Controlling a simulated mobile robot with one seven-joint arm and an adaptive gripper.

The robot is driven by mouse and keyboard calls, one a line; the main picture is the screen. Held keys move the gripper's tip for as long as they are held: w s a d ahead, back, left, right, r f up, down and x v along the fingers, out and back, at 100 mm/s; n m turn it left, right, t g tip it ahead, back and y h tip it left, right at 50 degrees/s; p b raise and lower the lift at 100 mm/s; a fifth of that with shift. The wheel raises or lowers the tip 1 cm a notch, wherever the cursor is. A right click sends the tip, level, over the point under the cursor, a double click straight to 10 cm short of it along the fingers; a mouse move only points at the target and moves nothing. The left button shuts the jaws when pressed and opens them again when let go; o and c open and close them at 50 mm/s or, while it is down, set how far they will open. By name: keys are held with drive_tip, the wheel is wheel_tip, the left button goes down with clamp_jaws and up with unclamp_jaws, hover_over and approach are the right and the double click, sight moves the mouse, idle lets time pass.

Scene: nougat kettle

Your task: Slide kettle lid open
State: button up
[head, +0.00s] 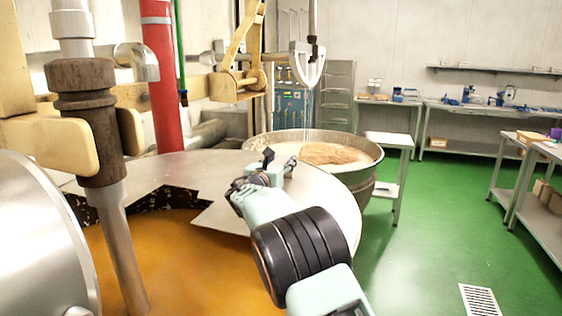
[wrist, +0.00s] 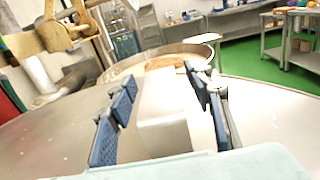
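The kettle lid (head: 310,205) is a flat grey metal plate with a jagged inner edge. It covers the right and far part of a large kettle, and amber-orange contents (head: 190,260) show in the uncovered part at the left. In the wrist view the lid (wrist: 265,120) spreads out below my gripper. A pale metal block-like handle (wrist: 163,112) stands on it. My gripper (head: 280,161) is low over the lid. In the wrist view its blue-padded fingers (wrist: 161,80) are apart, one on each side of the handle. Firm contact is not clear. My arm hides the handle in the head view.
A brown-collared metal shaft (head: 100,150) stands in the kettle at the left. A second bowl (head: 365,165) with beige contents stands behind the lid. A red pipe (head: 160,80) rises at the back. Green floor (head: 440,230) is clear at the right, with benches beyond.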

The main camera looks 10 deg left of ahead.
drive_tip(key=shift+s, duration=0.1)
drive_tip(key=shift+s+a, duration=0.15)
drive_tip(key=shift+s, duration=0.35)
drive_tip(key=s, duration=1)
drive_tip(key=shift+s+a, duration=0.3)
drive_tip(key=shift+a, duration=0.05)
drive_tip(key=shift+s, duration=0.15)
drive_tip(key=shift+f, duration=0.1)
